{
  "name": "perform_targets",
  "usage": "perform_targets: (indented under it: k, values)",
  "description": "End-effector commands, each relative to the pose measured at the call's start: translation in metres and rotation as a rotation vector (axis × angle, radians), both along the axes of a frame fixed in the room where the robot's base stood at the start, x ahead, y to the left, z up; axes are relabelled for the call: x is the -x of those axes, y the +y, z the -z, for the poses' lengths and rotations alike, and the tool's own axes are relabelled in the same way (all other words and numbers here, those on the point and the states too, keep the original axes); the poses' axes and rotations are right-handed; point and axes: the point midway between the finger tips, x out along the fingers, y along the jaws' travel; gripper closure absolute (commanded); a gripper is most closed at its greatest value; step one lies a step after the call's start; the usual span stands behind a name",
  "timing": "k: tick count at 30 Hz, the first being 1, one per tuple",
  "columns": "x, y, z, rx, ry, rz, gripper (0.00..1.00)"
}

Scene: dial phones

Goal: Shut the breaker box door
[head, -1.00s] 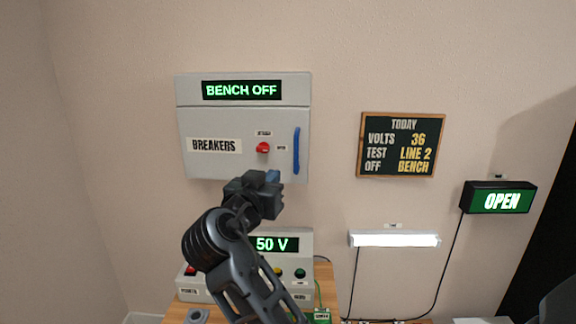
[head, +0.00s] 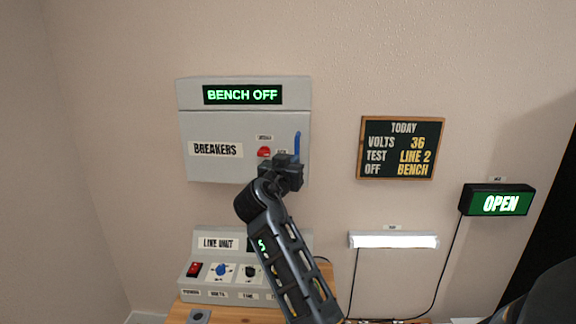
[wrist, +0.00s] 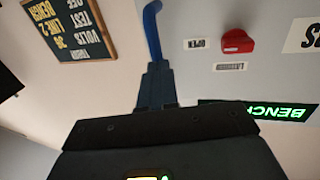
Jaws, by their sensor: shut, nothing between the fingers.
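The grey breaker box (head: 243,92) hangs on the wall, with a lit "BENCH OFF" display at its top. Its door (head: 215,170), labelled "BREAKERS", looks flat against the box; I cannot tell whether a small gap remains. A red knob (head: 264,152) sits on the door, and it also shows in the wrist view (wrist: 236,41). The blue handle (head: 297,143) is at the door's right side, its lower part hidden by my gripper. My gripper (head: 287,164) is shut and empty in front of the door's lower right. In the wrist view its fingertips (wrist: 157,70) are by the blue handle (wrist: 152,30); contact is unclear.
Below the box, a line unit (head: 217,243) with switches and knobs stands on a wooden bench (head: 178,313), partly hidden by my arm. To the right are a chalkboard (head: 401,148), a white lamp (head: 393,241) and a lit "OPEN" sign (head: 499,201). The wall between box and chalkboard is bare.

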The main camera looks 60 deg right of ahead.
Motion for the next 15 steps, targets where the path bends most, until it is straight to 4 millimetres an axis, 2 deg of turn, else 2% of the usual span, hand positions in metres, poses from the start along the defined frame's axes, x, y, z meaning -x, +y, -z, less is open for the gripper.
perform_targets:
  k: [11, 15]
  values:
    - [0.0, -0.002, 0.0, 0.0, -0.001, 0.001, 1.0]
    - [0.0, -0.017, 0.002, 0.002, -0.003, 0.004, 1.0]
